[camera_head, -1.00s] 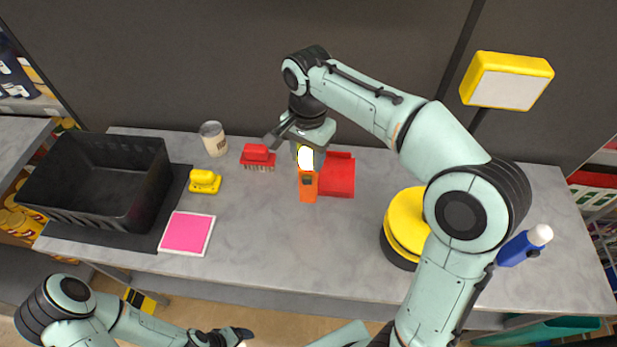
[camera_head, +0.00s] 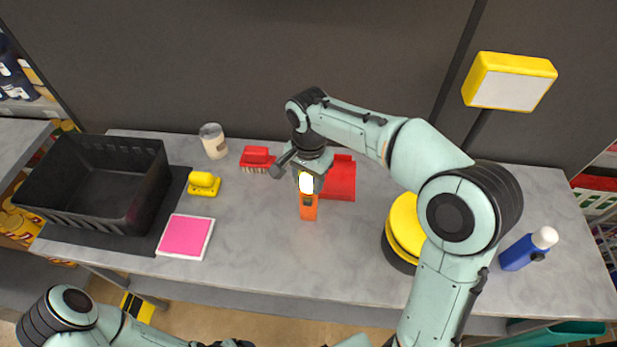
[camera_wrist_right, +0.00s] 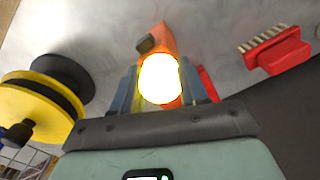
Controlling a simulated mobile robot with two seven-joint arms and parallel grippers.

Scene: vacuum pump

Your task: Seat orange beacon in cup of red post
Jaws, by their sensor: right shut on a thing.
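The orange beacon (camera_head: 308,208) has a bright glowing white-yellow top and a small dark patch on its body. My right gripper (camera_head: 306,180) is shut on it, around the glowing end; the wrist view shows the beacon (camera_wrist_right: 157,40) between the two fingers (camera_wrist_right: 160,85). A red block-like thing (camera_head: 340,183), perhaps the red post, stands just behind and right of the beacon, partly hidden by my right gripper. I cannot make out its cup. Only a dark sliver of my left gripper (camera_head: 232,343) shows at the bottom edge.
Further left are a pink pad (camera_head: 186,235) and a black crate (camera_head: 142,206). Yellow discs (camera_head: 402,226) and a blue bottle (camera_head: 520,253) are right. The table's front middle is clear.

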